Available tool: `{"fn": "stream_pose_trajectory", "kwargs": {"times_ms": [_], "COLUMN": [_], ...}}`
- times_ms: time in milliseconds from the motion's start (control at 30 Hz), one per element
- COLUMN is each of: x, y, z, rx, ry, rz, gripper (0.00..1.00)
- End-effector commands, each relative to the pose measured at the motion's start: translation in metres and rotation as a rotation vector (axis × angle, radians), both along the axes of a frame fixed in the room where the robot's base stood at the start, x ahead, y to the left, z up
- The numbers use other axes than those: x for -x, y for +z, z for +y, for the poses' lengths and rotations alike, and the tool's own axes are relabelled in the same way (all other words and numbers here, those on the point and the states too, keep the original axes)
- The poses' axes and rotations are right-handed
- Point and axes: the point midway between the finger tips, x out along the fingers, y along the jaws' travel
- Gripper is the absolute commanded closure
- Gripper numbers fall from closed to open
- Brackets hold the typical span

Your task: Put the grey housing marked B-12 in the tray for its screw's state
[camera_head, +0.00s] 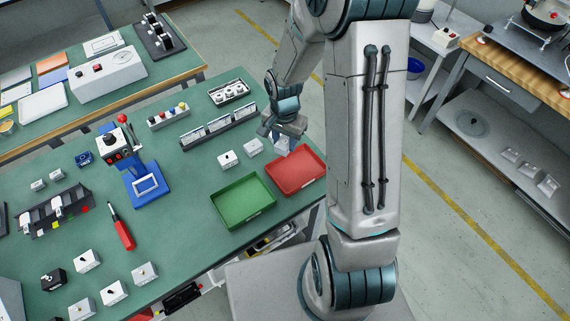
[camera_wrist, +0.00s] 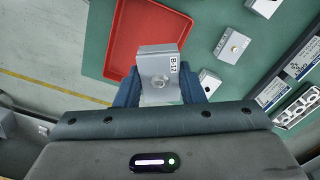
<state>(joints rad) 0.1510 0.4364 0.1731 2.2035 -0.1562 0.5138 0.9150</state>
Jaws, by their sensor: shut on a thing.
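My gripper (camera_head: 282,137) is shut on a grey housing (camera_wrist: 160,62), one finger on each side of it. In the wrist view its label reads B-12, and a round screw head shows on its face. I cannot tell whether the screw stands proud or sits flush. In the head view the housing (camera_head: 282,147) hangs from the fingers just behind the far edge of the red tray (camera_head: 296,171). The red tray also shows in the wrist view (camera_wrist: 122,40), partly behind the housing. The green tray (camera_head: 243,202) lies left of the red one. Both trays look empty.
Two grey housings (camera_head: 227,159) (camera_head: 252,147) stand left of my gripper. A blue stand with a red-knobbed lever (camera_head: 148,180), a red-handled screwdriver (camera_head: 123,231) and several more housings occupy the left of the green bench. Dark racks (camera_head: 219,128) stand behind.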

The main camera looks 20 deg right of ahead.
Motion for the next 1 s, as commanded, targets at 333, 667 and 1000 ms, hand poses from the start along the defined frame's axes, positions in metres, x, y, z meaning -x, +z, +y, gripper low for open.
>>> {"fn": "stream_pose_trajectory", "kwargs": {"times_ms": [333,667,1000], "x": [0.022,0.024,0.024], "y": [-0.034,-0.047,-0.086], "z": [0.001,0.001,0.001], "rx": [-0.003,-0.002,-0.003], "ry": [-0.434,-0.469,-0.467], "rz": [-0.004,-0.002,-0.001], "gripper": [0.92,0.92,0.92]}}
